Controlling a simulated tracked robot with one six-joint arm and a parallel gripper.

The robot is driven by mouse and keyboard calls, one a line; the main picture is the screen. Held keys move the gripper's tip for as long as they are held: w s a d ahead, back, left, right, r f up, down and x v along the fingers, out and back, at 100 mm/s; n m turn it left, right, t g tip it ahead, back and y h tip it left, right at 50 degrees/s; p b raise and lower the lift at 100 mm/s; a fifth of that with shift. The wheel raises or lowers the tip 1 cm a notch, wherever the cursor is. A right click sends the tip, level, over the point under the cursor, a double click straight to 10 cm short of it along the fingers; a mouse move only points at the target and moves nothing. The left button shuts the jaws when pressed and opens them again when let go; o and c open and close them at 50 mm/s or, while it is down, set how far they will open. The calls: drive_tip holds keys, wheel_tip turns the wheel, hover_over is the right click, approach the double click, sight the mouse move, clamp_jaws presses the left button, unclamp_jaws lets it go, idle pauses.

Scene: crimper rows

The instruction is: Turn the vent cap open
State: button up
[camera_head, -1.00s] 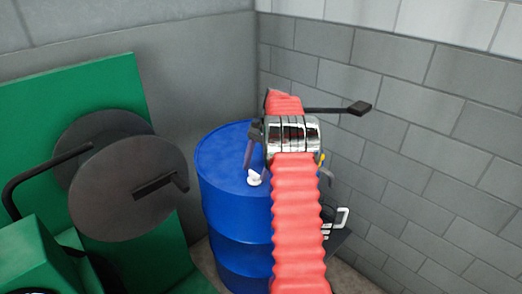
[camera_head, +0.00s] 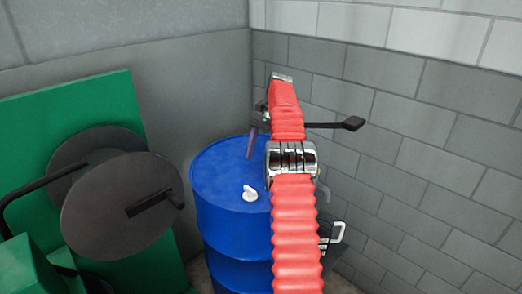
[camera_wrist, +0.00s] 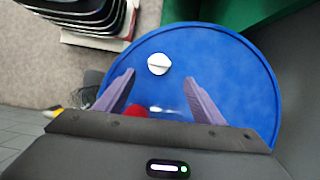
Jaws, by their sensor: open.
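The white vent cap (camera_head: 250,193) sits on top of the blue drum (camera_head: 222,235), left of my red arm in the head view. In the wrist view the cap (camera_wrist: 159,64) has a raised ridge running roughly left to right, and the drum lid (camera_wrist: 240,80) fills the middle. My gripper (camera_wrist: 160,78) is open, its two purple fingers pointing toward the cap with a wide gap between them. The cap lies just beyond the fingertips, about midway between them, and nothing is held. In the head view only part of a purple finger shows above the lid.
A green machine (camera_head: 80,90) with dark round discs (camera_head: 115,205) stands left of the drum. Grey block walls (camera_head: 420,130) meet behind it. In the wrist view a stack of dark trays (camera_wrist: 90,15) is at upper left, with bare floor (camera_wrist: 40,60) below it.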

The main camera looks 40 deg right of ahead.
drive_tip(key=shift+v, duration=1.15)
drive_tip(key=w+a+r+n+h, duration=0.2)
drive_tip(key=a+r+n, duration=0.2)
drive_tip(key=a+r, duration=0.65)
drive_tip(key=s+a+r+n+t+h, duration=0.1)
drive_tip(key=s+a+r+n+t, duration=0.2)
drive_tip(key=a, duration=1.2)
drive_tip(key=s+a+n+h, duration=0.1)
drive_tip(key=s+a+n, duration=0.4)
drive_tip(key=s+a, duration=0.65)
drive_tip(key=s+a+f+n+t, duration=0.1)
drive_tip(key=s+a+f+n, duration=0.1)
drive_tip(key=s, duration=0.4)
drive_tip(key=s+a+f+n+t, duration=0.1)
drive_tip(key=s+a+f+n, duration=0.2)
drive_tip(key=s+f, duration=0.4)
drive_tip(key=shift+a+t, duration=0.4)
drive_tip(key=shift+a, duration=0.45)
